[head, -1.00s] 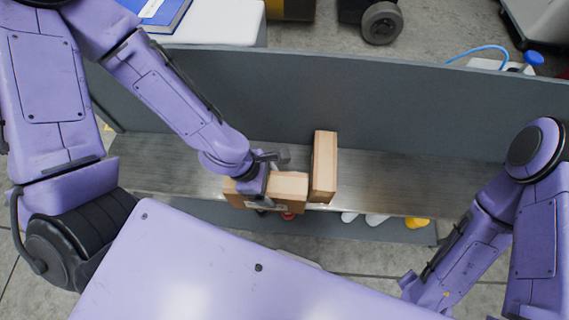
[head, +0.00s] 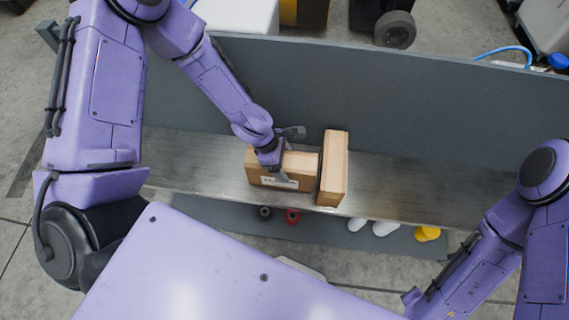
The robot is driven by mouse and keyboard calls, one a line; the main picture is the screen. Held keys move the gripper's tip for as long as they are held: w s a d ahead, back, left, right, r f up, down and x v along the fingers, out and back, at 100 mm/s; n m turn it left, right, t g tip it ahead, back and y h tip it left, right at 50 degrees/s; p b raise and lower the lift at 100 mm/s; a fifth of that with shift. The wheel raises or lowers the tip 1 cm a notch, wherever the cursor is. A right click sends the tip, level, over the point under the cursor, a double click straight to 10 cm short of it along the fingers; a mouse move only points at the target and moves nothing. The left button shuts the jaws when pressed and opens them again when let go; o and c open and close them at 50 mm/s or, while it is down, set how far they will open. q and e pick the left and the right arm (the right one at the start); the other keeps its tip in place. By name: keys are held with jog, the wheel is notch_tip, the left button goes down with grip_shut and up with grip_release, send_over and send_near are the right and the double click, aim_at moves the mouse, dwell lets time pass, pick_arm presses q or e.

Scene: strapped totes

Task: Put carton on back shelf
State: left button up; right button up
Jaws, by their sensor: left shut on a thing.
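A brown carton (head: 297,166) with a white label on its front is held by my left gripper (head: 278,160), which is shut on it. The carton lies longways over the grey shelf board (head: 410,182), behind the board's front edge. I cannot tell whether its underside rests on the board. The gripper hides part of its top. My right arm shows at the right, but its gripper is not in view.
A second brown carton (head: 334,167) stands on the shelf close against the held carton's right end. A grey back panel (head: 420,105) rises behind the shelf. The board is clear at left and right.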

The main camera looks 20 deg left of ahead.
pick_arm(q)
jog(key=shift+f, duration=0.5)
jog(key=o, duration=1.8)
jog(key=shift+c, duration=0.2)
jog(key=p+v, duration=0.1)
jog(key=v, duration=1.1)
jog(key=shift+s+a+p, duration=0.1)
jog(key=shift+p, duration=0.3)
